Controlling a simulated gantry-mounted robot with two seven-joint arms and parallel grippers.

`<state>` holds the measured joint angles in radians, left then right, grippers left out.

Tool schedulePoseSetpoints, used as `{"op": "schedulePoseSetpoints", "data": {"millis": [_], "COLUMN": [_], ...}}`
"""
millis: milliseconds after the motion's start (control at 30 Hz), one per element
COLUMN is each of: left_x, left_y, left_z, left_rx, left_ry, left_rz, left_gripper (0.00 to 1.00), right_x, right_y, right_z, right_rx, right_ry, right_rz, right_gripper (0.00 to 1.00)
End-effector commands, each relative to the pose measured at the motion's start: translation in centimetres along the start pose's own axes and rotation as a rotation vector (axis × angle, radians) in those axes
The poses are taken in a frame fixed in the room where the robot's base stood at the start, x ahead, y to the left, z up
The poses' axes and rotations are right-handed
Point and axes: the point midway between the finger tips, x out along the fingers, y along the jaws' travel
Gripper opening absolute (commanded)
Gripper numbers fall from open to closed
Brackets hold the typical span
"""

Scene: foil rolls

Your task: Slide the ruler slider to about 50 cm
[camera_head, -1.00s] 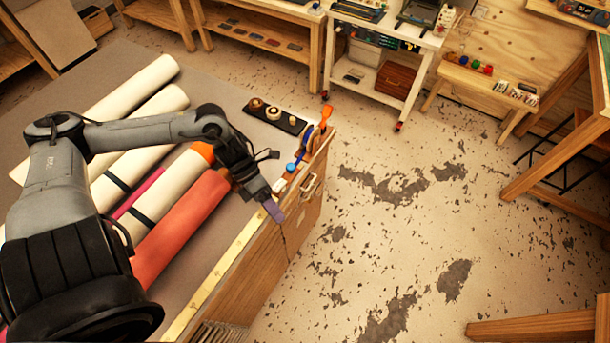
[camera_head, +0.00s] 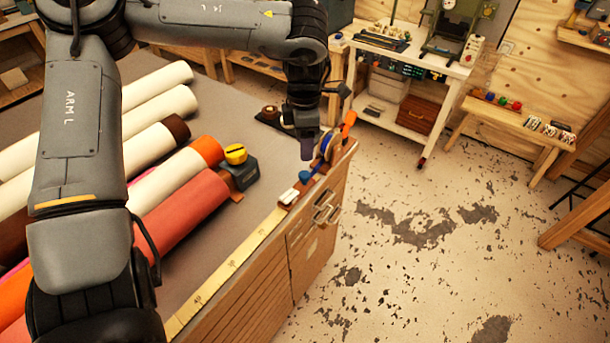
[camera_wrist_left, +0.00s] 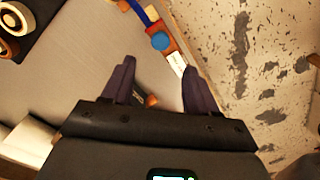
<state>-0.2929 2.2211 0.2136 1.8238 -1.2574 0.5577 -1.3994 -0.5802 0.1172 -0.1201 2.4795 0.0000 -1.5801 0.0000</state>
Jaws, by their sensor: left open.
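The yellow ruler (camera_head: 225,268) runs along the front edge of the table. At its far end sits what looks like the slider (camera_head: 290,197), a reddish-brown block with a white label and a blue knob (camera_head: 305,177). In the left wrist view the blue knob (camera_wrist_left: 161,41) and the white label (camera_wrist_left: 177,63) show just beyond the fingertips. My left gripper (camera_head: 306,147) points down above the table near the far end of the ruler. Its fingers (camera_wrist_left: 160,72) are apart with nothing between them, clear of the knob. My right gripper is not in view.
Fabric or foil rolls (camera_head: 185,222) lie on the table to the left. A yellow-and-dark tape tool (camera_head: 238,168) stands at their ends. The floor to the right is open.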

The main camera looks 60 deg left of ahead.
Motion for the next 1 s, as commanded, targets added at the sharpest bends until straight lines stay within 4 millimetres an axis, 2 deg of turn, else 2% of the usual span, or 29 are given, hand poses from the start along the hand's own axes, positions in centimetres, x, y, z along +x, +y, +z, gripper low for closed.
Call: {"op": "schedulePoseSetpoints", "data": {"millis": [300,533,733,1000], "left_x": [5.1,8.2,9.6,9.9], "left_y": [-0.1,-0.1,-0.1,-0.1], "left_z": [-0.1,-0.1,0.0,0.0], "left_rx": [0.0,0.0,0.0,0.0], "left_ry": [0.003,0.001,0.0,0.0], "left_rz": [-0.005,-0.005,-0.003,-0.003], "left_gripper": [0.58,0.58,0.58,0.58], "right_x": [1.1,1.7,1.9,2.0], "right_y": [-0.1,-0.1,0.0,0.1], "right_z": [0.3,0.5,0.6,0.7], "right_rx": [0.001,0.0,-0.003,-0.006], "right_ry": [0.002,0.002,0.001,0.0], "right_rz": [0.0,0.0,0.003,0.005], "right_gripper": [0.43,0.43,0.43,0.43]}}
